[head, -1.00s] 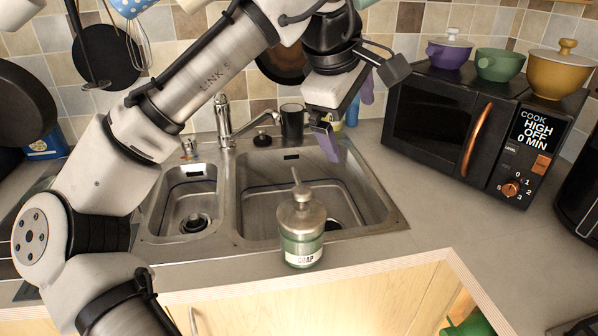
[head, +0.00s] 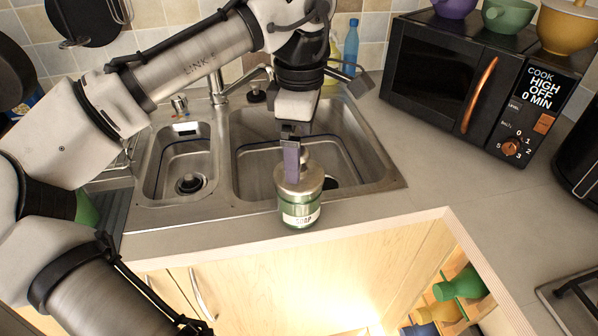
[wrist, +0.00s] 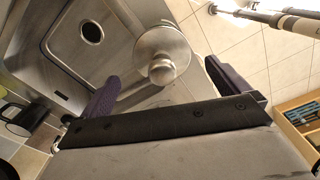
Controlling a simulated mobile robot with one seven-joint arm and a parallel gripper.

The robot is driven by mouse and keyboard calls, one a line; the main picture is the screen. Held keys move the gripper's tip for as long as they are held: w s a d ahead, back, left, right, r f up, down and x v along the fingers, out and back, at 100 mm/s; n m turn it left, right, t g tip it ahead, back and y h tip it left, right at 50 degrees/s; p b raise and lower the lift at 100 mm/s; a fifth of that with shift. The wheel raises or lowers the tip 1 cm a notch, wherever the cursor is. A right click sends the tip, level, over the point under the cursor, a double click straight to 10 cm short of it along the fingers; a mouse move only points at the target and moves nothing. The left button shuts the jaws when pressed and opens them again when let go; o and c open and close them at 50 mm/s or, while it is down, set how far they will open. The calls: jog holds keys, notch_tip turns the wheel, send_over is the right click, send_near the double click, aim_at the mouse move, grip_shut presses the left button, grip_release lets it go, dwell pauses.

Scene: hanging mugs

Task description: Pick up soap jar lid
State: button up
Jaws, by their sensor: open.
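The soap jar (head: 299,210) is green with a white label and stands upright on the counter at the sink's front edge. In the wrist view, the round lid (wrist: 163,52) shows from above, between and beyond the two purple fingers. My gripper (head: 292,163) is right at the lid's top in the head view and hides the pump. In the wrist view, my gripper (wrist: 160,85) is open, its fingers apart with no clear contact on the lid. I cannot tell the exact height gap.
The double sink (head: 245,160) lies behind the jar, with a faucet (head: 218,85) at its back. A black microwave (head: 470,85) stands on the right. Bare counter (head: 440,180) lies right of the jar. An open lower cabinet holds coloured bottles (head: 462,285).

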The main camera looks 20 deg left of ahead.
notch_tip(320, 180, down, 4)
jog(key=shift+s+f+p, duration=0.15)
jog(key=shift+p, duration=0.25)
jog(key=shift+c, duration=0.3)
jog(key=c, duration=0.9)
